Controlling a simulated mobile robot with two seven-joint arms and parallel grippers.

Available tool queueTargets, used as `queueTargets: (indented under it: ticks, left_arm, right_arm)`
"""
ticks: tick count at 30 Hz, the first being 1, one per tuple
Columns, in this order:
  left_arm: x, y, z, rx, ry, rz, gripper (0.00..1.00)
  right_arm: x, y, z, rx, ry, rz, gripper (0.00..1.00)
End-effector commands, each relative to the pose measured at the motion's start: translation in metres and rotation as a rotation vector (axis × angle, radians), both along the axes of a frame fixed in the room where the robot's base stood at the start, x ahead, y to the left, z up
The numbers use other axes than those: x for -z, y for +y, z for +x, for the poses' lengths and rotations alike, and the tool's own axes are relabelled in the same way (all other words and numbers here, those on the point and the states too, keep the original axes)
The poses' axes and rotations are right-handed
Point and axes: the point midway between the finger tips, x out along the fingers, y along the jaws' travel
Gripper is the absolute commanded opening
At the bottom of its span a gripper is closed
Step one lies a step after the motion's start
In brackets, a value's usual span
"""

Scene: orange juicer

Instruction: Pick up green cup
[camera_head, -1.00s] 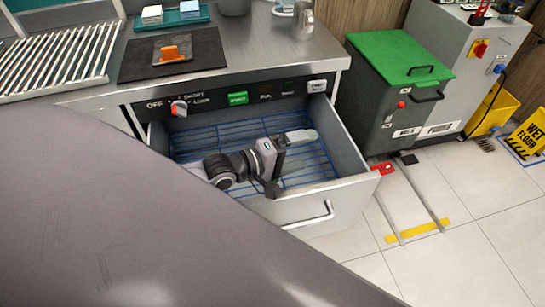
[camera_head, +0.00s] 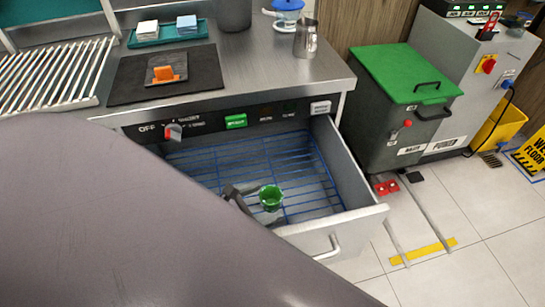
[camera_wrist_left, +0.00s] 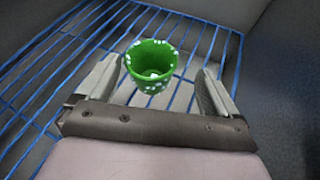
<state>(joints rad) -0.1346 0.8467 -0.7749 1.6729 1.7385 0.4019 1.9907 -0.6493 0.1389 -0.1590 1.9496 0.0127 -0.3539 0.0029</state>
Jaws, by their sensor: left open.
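The green cup (camera_head: 271,198) stands inside the open drawer, on the blue wire rack (camera_head: 300,163). In the left wrist view the green cup (camera_wrist_left: 151,66) has white spots, and its open mouth shows. My left gripper (camera_head: 243,193) is beside the cup, on its left in the head view, mostly hidden by my arm. The right gripper is not in view.
The open drawer (camera_head: 367,215) has raised metal walls around the rack. The counter above holds a dark mat (camera_head: 130,90) with an orange-handled tool (camera_head: 165,74), a teal tray (camera_head: 167,37) and a metal pitcher (camera_head: 304,38). A green-lidded bin (camera_head: 405,68) stands to the right.

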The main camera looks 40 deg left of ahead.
Motion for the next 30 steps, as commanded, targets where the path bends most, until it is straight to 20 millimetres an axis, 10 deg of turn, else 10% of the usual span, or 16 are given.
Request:
queueTargets:
  ticks: [26,30]
  left_arm:
    - [0.021,-0.015,0.052,0.002,-0.001,0.003,0.94]
    - [0.021,-0.015,0.052,0.002,-0.001,0.003,0.52]
  right_arm:
    - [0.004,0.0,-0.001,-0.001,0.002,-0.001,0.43]
    - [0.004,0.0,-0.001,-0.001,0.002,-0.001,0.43]
